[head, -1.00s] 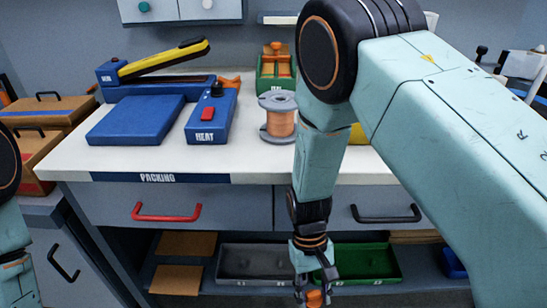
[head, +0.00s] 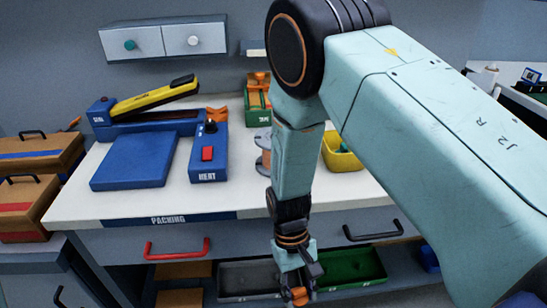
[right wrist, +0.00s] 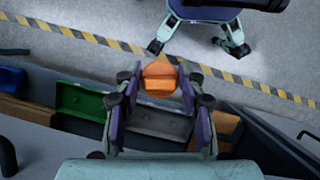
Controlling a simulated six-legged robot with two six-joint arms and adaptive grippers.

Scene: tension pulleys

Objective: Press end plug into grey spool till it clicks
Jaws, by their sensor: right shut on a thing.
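My right gripper (head: 297,287) hangs low in front of the packing bench, at the height of the shelf under the drawers. It is shut on an orange end plug (head: 299,296), which also shows between the fingers in the right wrist view (right wrist: 159,80). The grey spool (head: 264,150), wound with copper-coloured wire, stands upright on the bench top. My right arm hides its right side. The plug is well below the spool and apart from it. My left gripper is not in view.
The white bench (head: 75,203) carries a blue sealer with a yellow lever (head: 155,95), a blue heat box (head: 208,160), a green bin (head: 257,107) and a yellow bin (head: 342,153). Below are a grey tray (head: 240,278) and a green tray (head: 352,268). Drawer handles stick out in front.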

